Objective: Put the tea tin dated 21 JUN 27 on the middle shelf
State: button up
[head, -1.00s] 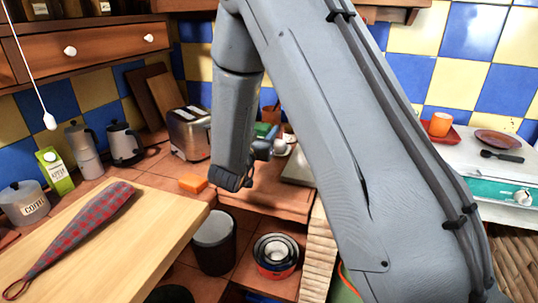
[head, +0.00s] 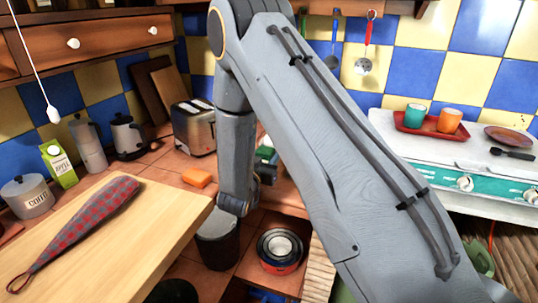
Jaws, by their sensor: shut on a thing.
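My gripper (head: 265,172) is partly hidden behind my own arm, near the centre of the head view, above the tiled counter. It is shut on a small green thing (head: 265,153), of which only a part shows. This may be the tea tin; no date can be read on it. I cannot pick out the middle shelf in this view. A wooden shelf edge with drawers (head: 110,40) crosses the top left.
A toaster (head: 195,127), an orange block (head: 197,177) and a kettle (head: 127,136) stand on the counter. A stove (head: 450,155) with a red tray (head: 412,127) stands at right.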

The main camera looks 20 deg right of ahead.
jog(key=shift+f, duration=0.5)
jog(key=shift+f, duration=0.15)
jog(key=o, duration=1.2)
